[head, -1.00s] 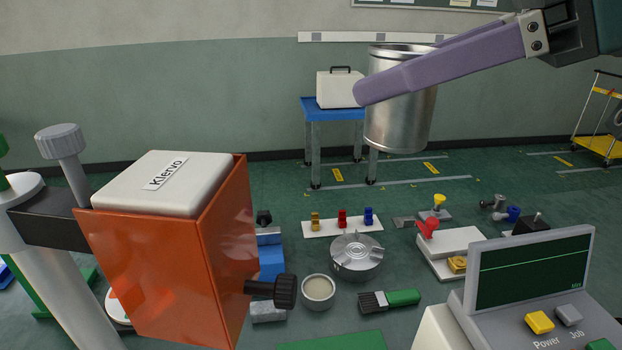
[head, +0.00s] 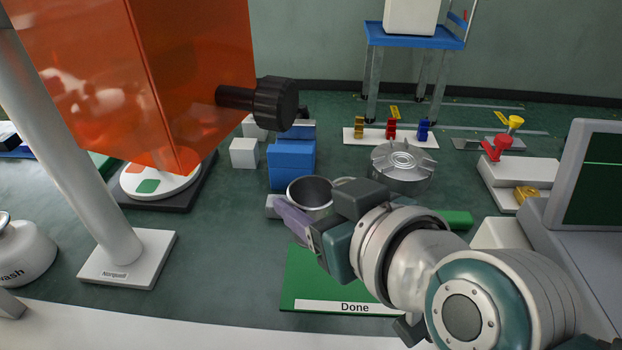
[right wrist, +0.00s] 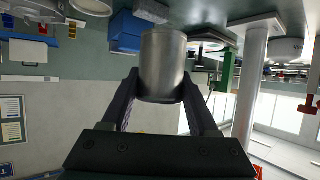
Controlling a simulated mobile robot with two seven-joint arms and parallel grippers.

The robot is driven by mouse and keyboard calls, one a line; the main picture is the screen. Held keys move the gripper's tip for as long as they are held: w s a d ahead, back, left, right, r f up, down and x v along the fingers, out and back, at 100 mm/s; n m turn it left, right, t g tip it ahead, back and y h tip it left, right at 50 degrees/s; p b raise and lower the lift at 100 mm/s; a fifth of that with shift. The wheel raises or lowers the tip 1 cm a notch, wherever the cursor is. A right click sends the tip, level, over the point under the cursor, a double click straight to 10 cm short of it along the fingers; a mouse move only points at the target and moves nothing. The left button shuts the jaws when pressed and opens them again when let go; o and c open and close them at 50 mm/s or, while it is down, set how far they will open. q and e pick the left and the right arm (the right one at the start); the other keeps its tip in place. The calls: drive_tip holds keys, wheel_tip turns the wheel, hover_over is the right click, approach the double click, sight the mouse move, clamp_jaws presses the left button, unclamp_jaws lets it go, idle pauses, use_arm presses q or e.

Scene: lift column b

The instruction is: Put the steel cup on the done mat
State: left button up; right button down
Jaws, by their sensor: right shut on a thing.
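The steel cup (head: 312,188) is a plain metal cylinder, and I look into its open top in the head view. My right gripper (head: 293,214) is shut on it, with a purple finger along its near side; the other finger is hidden. The right wrist view shows the cup (right wrist: 163,66) between both fingers. The done mat (head: 297,270) is green with a white "Done" label, and my right arm covers part of it. The cup shows at the mat's far edge; its base is hidden, so I cannot tell its height. My left gripper is out of view.
Blue blocks (head: 291,166) stand just behind the cup. An orange box on a stand (head: 150,80) overhangs the left. A monitor console (head: 590,190) stands at right.

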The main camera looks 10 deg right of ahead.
wheel_tip(320, 180, down, 6)
drive_tip(key=shift+b, duration=1.1)
use_arm(q)
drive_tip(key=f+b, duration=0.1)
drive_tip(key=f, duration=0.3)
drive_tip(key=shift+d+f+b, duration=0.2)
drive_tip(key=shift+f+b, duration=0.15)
drive_tip(key=shift+b, duration=0.05)
use_arm(e)
wheel_tip(320, 180, down, 4)
drive_tip(key=shift+r, duration=0.25)
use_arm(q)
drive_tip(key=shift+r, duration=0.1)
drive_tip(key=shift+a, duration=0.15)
use_arm(e)
drive_tip(key=shift+c, duration=0.8)
unclamp_jaws()
drive_tip(key=shift+f, duration=0.1)
